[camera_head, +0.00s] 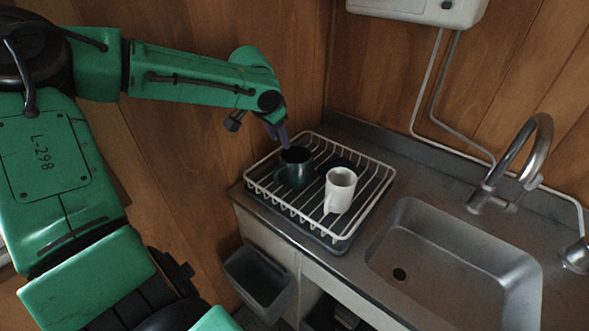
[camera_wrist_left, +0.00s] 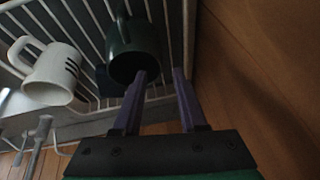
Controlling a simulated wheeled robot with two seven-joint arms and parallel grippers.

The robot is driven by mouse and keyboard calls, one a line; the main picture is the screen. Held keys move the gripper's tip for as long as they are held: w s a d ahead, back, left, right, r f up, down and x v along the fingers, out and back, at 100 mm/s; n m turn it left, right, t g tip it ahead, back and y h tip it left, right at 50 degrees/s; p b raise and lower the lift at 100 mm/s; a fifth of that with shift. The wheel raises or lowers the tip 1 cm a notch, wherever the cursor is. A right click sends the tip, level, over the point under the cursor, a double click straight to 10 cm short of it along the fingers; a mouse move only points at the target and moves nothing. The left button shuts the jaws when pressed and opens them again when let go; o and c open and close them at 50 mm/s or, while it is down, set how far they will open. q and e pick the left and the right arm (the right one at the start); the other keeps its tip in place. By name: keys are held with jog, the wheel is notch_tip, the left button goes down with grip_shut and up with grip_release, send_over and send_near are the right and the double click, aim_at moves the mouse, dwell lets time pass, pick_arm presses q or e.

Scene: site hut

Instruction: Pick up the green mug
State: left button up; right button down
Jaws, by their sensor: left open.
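The dark green mug (camera_head: 294,168) stands upright in the white wire dish rack (camera_head: 371,203), its handle toward the left in the head view. In the left wrist view the mug (camera_wrist_left: 133,42) shows just beyond my fingers. My left gripper (camera_head: 279,137) is open above the mug's rim, pointing down. In the left wrist view, one purple finger of the left gripper (camera_wrist_left: 164,73) overlaps the mug's rim and the other is just right of it. I cannot tell whether they touch it. My right gripper is not in view.
A white mug (camera_head: 340,190) stands close to the green one in the rack; it also shows in the left wrist view (camera_wrist_left: 52,75). A wooden wall (camera_head: 230,120) is close behind the left gripper. The sink (camera_head: 450,262) and tap (camera_head: 520,160) are to the right.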

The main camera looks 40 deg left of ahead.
aim_at(285, 151)
pick_arm(q)
jog(key=x, duration=0.6)
jog(key=shift+w+f, duration=0.15)
jog(key=shift+f, duration=0.15)
jog(key=shift+w+f, duration=0.2)
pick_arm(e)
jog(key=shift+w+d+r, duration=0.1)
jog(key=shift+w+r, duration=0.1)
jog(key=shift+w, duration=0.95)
pick_arm(q)
jog(key=shift+s, duration=0.1)
grip_shut()
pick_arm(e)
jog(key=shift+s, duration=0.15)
pick_arm(q)
jog(key=shift+r, duration=0.1)
